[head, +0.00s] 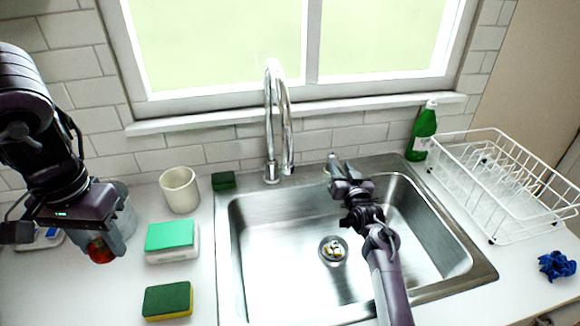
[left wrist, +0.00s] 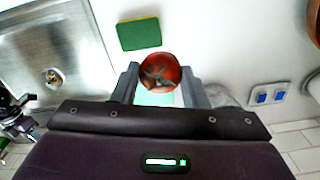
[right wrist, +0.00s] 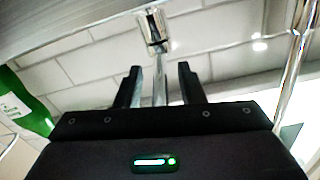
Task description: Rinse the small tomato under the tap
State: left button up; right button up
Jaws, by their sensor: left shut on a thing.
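The small red tomato (head: 100,250) is held by my left gripper (head: 108,240) above the counter, left of the sink. In the left wrist view the tomato (left wrist: 158,72) sits between the two grey fingers. The chrome tap (head: 270,120) stands behind the sink, its curved spout reaching over the basin's back edge. My right gripper (head: 338,165) is over the back of the sink, right of the tap. In the right wrist view its fingers (right wrist: 161,85) are apart, with a metal tap lever (right wrist: 153,30) ahead and partly between them.
The steel sink (head: 290,290) has small bits at its drain (head: 333,250). Left of it are a cup (head: 180,189), a green-topped block (head: 170,240) and a sponge (head: 167,301). A green bottle (head: 422,132), a white dish rack (head: 505,215) and a blue cloth (head: 558,266) are right.

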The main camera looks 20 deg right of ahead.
grip_shut()
pick_arm(q)
jog(key=shift+f+b, duration=0.55)
jog(key=shift+f, duration=0.2)
pick_arm(e)
jog(key=n+y, duration=0.1)
jog(key=d+n+y, duration=0.1)
jog(key=y, duration=0.1)
jog(key=shift+d, duration=0.3)
jog(key=shift+r, duration=0.1)
grip_release()
